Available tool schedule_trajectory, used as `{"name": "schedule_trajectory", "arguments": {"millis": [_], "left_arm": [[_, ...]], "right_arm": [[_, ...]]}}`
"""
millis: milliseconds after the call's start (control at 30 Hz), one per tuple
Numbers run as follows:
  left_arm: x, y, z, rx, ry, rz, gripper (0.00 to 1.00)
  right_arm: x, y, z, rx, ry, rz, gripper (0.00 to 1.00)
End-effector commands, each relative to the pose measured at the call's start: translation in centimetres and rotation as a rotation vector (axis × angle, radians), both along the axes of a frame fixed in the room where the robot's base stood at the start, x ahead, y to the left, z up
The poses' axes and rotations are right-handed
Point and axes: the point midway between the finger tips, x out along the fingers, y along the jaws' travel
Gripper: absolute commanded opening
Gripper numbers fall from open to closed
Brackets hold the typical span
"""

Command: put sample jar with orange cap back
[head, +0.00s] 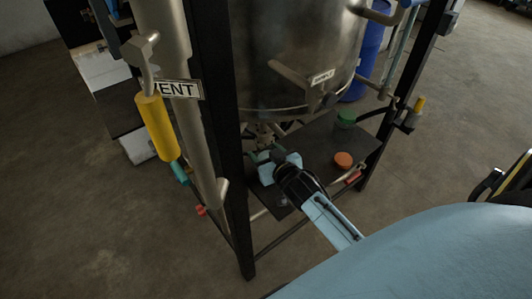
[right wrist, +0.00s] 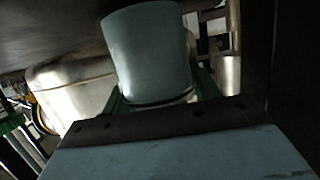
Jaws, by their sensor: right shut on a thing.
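The sample jar with the orange cap (head: 343,159) stands on the dark lower shelf (head: 317,150) beneath the steel vessel, its body mostly hidden below the cap. My right gripper (head: 274,162) is over the shelf's left part, to the left of the orange cap and apart from it. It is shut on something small. In the right wrist view a pale teal, tapered cylinder (right wrist: 150,55) stands just beyond the gripper body, with green pieces beside its base; I cannot tell exactly what it is. My left gripper is not in view.
A green-capped jar (head: 345,119) stands farther back on the shelf. The steel vessel (head: 285,60) hangs low above. A black frame post (head: 236,190) and a yellow cylinder (head: 157,127) are at left. A blue drum (head: 366,60) stands behind. The shelf around the orange cap is clear.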

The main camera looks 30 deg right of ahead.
Motion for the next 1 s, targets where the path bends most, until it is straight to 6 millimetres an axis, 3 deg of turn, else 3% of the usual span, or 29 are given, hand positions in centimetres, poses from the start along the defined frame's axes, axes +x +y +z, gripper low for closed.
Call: {"name": "schedule_trajectory", "arguments": {"millis": [33, 67, 233, 633, 1000], "left_arm": [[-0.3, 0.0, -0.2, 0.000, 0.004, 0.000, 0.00], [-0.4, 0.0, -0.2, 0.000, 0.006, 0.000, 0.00], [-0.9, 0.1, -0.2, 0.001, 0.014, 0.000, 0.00], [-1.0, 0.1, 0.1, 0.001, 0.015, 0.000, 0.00], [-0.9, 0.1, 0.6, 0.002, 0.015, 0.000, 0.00]], "right_arm": [[0.0, 0.0, -0.2, 0.001, -0.001, 0.000, 0.30], [0.0, 0.0, -0.3, 0.001, 0.000, 0.000, 0.62], [0.0, 0.0, -0.2, 0.000, 0.000, 0.000, 0.82], [-0.6, 0.1, 0.3, 0.000, 0.001, 0.001, 0.82], [-7.5, 0.9, 2.4, 0.001, 0.003, 0.000, 0.82]]}}
